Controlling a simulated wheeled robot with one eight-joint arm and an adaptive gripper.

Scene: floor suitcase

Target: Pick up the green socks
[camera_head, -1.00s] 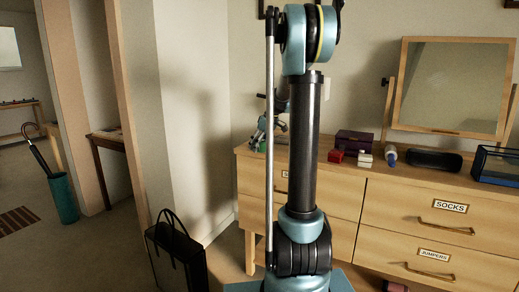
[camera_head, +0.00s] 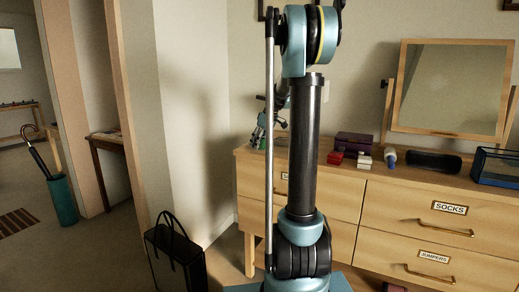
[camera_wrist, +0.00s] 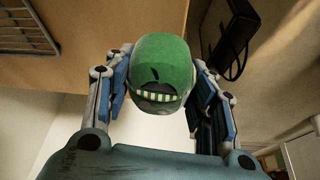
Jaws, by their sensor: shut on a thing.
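The green socks (camera_wrist: 162,68) show in the wrist view as a rounded green bundle with a green-and-white striped band. My gripper (camera_wrist: 160,84) is shut on the bundle, with one finger on each side of it. In the head view my gripper (camera_head: 262,124) is partly hidden behind my arm, near the left end of the dresser. The socks are too small and too covered to make out clearly there.
The wooden dresser (camera_head: 340,190) has drawers labelled SOCKS and JUMPERS. Boxes (camera_head: 352,140), a dark case (camera_head: 433,161) and a mirror (camera_head: 452,85) are on top. A black bag (camera_head: 175,252) stands on the floor at left, with an umbrella stand (camera_head: 62,200) beyond.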

